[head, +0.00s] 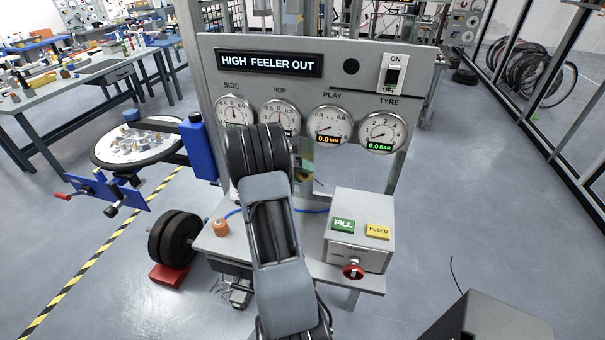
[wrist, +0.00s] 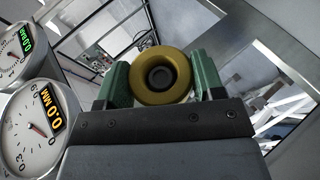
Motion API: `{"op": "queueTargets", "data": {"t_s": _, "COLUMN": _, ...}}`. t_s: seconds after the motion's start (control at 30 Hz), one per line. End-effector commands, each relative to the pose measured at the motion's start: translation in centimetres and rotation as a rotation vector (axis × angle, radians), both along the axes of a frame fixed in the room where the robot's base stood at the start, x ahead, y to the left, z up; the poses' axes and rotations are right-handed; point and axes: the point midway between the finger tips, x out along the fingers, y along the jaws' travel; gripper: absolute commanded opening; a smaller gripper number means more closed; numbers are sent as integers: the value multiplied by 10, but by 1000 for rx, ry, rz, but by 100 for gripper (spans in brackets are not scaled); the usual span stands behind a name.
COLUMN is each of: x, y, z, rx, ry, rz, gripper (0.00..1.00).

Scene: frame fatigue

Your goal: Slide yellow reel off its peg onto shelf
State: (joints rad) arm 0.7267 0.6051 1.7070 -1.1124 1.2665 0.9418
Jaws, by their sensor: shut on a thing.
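The yellow reel (wrist: 143,75) is a thick dull-yellow ring with a dark round centre, seen face-on in the wrist view. My gripper (wrist: 165,82) has its two green fingers on either side of the reel, shut on its rim. I cannot tell whether the dark centre is a peg or the reel's hub. In the head view my arm hides most of the gripper and reel; a green finger part (head: 304,152) shows in front of the gauge panel. A grey shelf (head: 313,248) juts out below the panel, partly behind my arm.
The gauge panel (head: 350,88) stands behind the gripper with several dials and a switch. A control box (head: 357,255) with FILL and BLEED buttons and a red knob sits on the shelf's right. An orange fitting (head: 221,228) with a blue hose is at its left.

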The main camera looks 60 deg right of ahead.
Motion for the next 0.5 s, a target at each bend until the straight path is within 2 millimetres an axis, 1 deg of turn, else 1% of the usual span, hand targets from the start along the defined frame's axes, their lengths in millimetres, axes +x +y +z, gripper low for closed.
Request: {"op": "queueTargets", "data": {"t_s": 0.5, "x": -7, "y": 22, "z": -1, "rx": 0, "ry": 0, "rz": 1, "gripper": 34}}
